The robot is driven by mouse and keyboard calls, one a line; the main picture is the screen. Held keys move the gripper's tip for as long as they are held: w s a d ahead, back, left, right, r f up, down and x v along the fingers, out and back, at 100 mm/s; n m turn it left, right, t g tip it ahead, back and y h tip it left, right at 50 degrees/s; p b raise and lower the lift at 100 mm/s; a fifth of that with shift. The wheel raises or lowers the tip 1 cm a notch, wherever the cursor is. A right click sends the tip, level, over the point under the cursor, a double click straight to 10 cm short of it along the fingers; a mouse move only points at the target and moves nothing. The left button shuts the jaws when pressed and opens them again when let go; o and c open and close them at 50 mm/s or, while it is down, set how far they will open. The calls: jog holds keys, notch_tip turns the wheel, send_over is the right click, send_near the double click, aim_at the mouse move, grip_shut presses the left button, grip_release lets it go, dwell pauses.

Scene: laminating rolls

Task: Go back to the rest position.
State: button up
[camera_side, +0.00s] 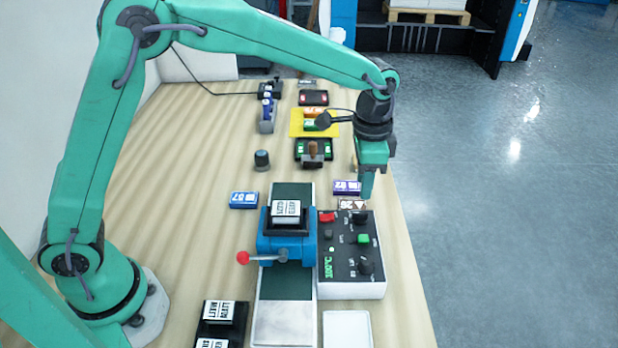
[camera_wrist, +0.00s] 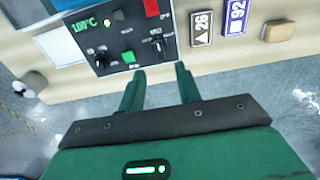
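My green gripper (camera_side: 366,185) hangs from the arm over the right side of the table, just behind the control box. In the wrist view its two fingers (camera_wrist: 160,85) stand apart with nothing between them. The grey control box (camera_side: 350,255) has a red switch, a green button, black knobs and a green 100°C readout. It also shows in the wrist view (camera_wrist: 125,35). The blue laminating roller unit (camera_side: 300,248) with a red-knobbed lever stands left of the box, with a black-and-white labelled block (camera_side: 286,209) on top.
A purple card marked 92 (camera_side: 346,187) and a card marked 26 (camera_side: 352,204) lie near the gripper. A blue card marked 57 (camera_side: 244,200) lies left. A yellow mat (camera_side: 298,123) and a stamp (camera_side: 313,152) are farther back. Labelled blocks sit in a black holder (camera_side: 208,333) at front.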

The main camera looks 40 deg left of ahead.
dwell(0.3)
jog(key=s+a+r+n+t, duration=0.3)
jog(key=s+a+r+n, duration=0.1)
jog(key=s+a+r, duration=0.65)
jog(key=s+a+n+t, duration=0.2)
jog(key=s+a+n, duration=0.3)
jog(key=s, duration=0.8)
jog(key=a, duration=0.2)
jog(key=shift+s+a+f+t, duration=0.2)
jog(key=shift+s+a+t, duration=0.1)
jog(key=shift+a, duration=0.05)
